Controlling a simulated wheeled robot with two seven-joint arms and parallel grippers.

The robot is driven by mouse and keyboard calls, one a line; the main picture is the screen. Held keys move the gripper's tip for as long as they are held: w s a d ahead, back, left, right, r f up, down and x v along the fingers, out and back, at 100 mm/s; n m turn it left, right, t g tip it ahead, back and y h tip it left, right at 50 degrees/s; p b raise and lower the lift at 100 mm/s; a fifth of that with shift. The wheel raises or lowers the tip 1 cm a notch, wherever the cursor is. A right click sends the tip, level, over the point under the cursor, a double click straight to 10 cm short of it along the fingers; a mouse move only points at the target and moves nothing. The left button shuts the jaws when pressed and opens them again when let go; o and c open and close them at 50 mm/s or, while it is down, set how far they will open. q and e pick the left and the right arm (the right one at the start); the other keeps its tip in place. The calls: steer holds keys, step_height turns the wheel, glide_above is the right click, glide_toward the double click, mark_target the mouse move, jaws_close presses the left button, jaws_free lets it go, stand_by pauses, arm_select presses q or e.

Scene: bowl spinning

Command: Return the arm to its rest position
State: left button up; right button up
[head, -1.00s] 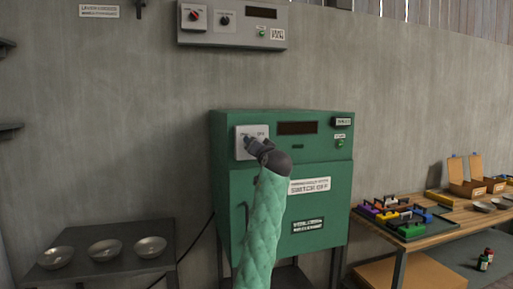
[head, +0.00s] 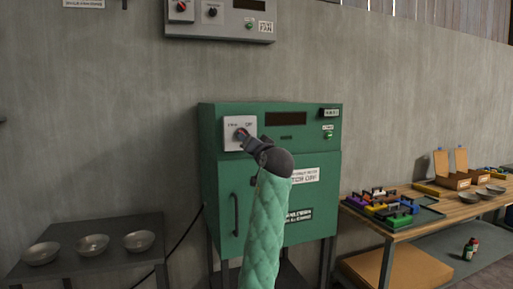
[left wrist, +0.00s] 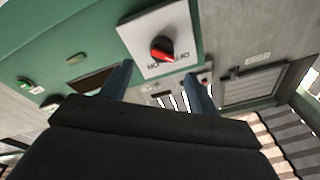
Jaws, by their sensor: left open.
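My left gripper (head: 245,136) is open in front of the switch plate (head: 233,121) on the green cabinet (head: 225,165). Its arm has a quilted mint sleeve and a dark wrist, which hide part of the cabinet front. The red knob (head: 240,133) shows beside the fingertips. In the left wrist view, the two blue fingers (left wrist: 157,85) are spread with nothing between them. The red and black knob (left wrist: 162,50) sits on its white plate beyond them, apart from the fingers. My right gripper does not show.
A dark table (head: 105,227) with three metal bowls (head: 92,245) stands at left. A wooden workbench (head: 450,211) at right bears a tray of coloured parts, boxes and more bowls. A grey control panel (head: 220,24) hangs above the cabinet. Bare wall lies between.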

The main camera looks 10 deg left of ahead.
arm_select(q)
steer(key=s+d+f+h, duration=0.2)
steer(key=s+d+h, duration=0.3)
steer(key=s+h, duration=0.1)
steer(key=s+d+f+m+g+h, duration=0.1)
steer(key=s+d+f+g+h, duration=0.1)
steer(key=s+f, duration=0.65)
steer(key=s+d+f+m+g+h+p, duration=0.1)
steer(key=s+f+h, duration=0.15)
steer(key=f, duration=1.15)
steer(key=s+d+f+g+h, duration=0.2)
steer(key=s+f, duration=0.4)
steer(key=f, duration=0.5)
steer(key=s+f+g, duration=0.4)
steer(key=s+f, duration=1.1)
steer(key=s, duration=0.3)
steer(key=s+f+g+p, duration=0.1)
steer(key=s+f+g, duration=0.3)
steer(key=s+f, duration=1.2)
steer(key=shift+s+a+m+g, duration=0.3)
steer(key=shift+s+a+g, duration=0.15)
steer(key=shift+s, duration=0.7)
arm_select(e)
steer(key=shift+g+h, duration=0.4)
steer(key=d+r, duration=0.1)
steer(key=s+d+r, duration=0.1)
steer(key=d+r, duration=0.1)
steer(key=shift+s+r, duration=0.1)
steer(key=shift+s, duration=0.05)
